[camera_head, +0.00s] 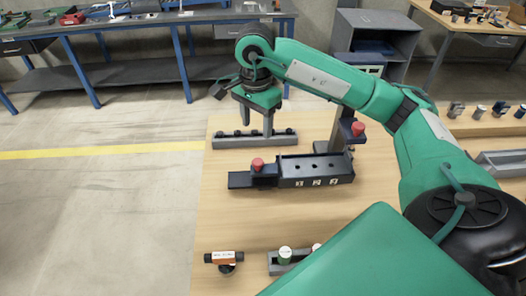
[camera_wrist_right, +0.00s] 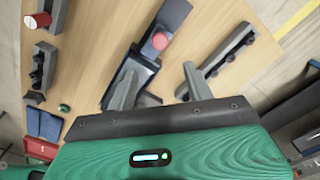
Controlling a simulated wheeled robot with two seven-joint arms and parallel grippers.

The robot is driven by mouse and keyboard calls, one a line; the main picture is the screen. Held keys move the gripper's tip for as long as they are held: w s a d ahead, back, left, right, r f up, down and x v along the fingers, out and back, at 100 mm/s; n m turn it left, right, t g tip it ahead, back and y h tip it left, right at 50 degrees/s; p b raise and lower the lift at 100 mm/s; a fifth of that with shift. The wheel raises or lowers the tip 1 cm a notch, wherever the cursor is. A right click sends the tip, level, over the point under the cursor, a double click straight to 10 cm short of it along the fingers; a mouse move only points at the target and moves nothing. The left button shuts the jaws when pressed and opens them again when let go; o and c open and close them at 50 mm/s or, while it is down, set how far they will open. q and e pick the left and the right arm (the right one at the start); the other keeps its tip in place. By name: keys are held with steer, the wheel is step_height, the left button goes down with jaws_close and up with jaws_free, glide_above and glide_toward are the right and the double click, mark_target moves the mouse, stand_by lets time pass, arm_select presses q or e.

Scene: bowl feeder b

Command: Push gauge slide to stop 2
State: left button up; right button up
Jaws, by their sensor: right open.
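The gauge (camera_head: 316,171) is a dark housing with a row of holes on top and white number labels on its front. Its slide carries a red knob (camera_head: 258,164) at the housing's left end, and a dark bar sticks out to the left. The red knob also shows in the right wrist view (camera_wrist_right: 159,40). My right gripper (camera_head: 256,128) is open and empty, fingers pointing down, behind the knob and apart from it. In the right wrist view, its spread fingers (camera_wrist_right: 160,88) partly cover the gauge. My left gripper is not in view.
A grey rail with dark pegs (camera_head: 230,141) lies behind the gauge, close to the right gripper. An upright fixture with a red knob (camera_head: 357,130) stands to the right.

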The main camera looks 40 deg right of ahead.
mark_target(258, 161)
step_height(258, 161, down, 13)
steer(key=p, duration=0.3)
steer(key=shift+d+r, duration=0.1)
